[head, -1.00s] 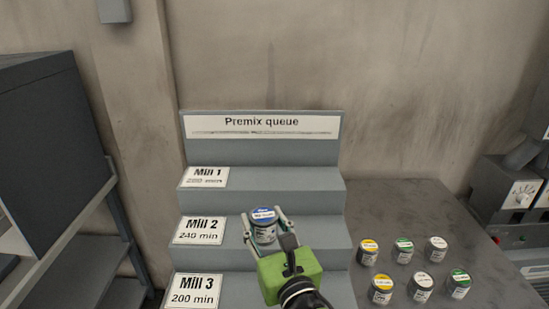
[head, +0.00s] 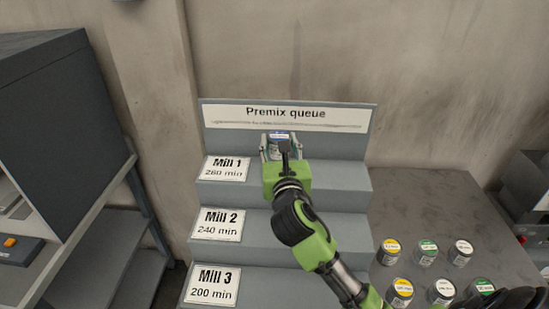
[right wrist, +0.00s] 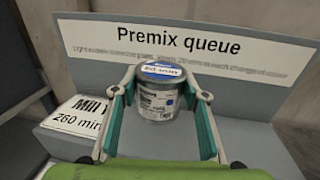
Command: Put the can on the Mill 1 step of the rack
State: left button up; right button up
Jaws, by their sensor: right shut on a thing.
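My right gripper (head: 281,150) is shut on the blue-labelled can (head: 279,138) at the top step of the grey rack (head: 330,182), the step with the Mill 1 card (head: 224,168). In the right wrist view the can (right wrist: 157,92) is upright between the two green-padded fingers, in front of the Premix queue board (right wrist: 178,42). The Mill 1 card reads 260 min. Whether the can's base touches the step cannot be told. My left gripper is not in view.
Lower steps carry the Mill 2 card (head: 217,224) and the Mill 3 card (head: 210,285). Several cans with yellow, green and white lids, such as a yellow one (head: 391,247), stand on the dark table (head: 425,200) at right. The steps look otherwise empty.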

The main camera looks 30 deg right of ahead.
aim_at(273, 159)
jog(key=w+f, duration=0.2)
jog(key=shift+w+f, duration=0.1)
jog(key=shift+f, duration=0.3)
jog(key=shift+w+f, duration=0.4)
jog(key=f, duration=0.3)
jog(key=shift+w+f, duration=0.25)
jog(key=shift+f, duration=0.1)
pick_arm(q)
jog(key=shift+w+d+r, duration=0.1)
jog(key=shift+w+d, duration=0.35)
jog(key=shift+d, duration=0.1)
pick_arm(e)
jog(key=shift+f, duration=0.15)
jog(key=o, duration=1.2)
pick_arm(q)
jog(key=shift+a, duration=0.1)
pick_arm(e)
jog(key=shift+o, duration=0.2)
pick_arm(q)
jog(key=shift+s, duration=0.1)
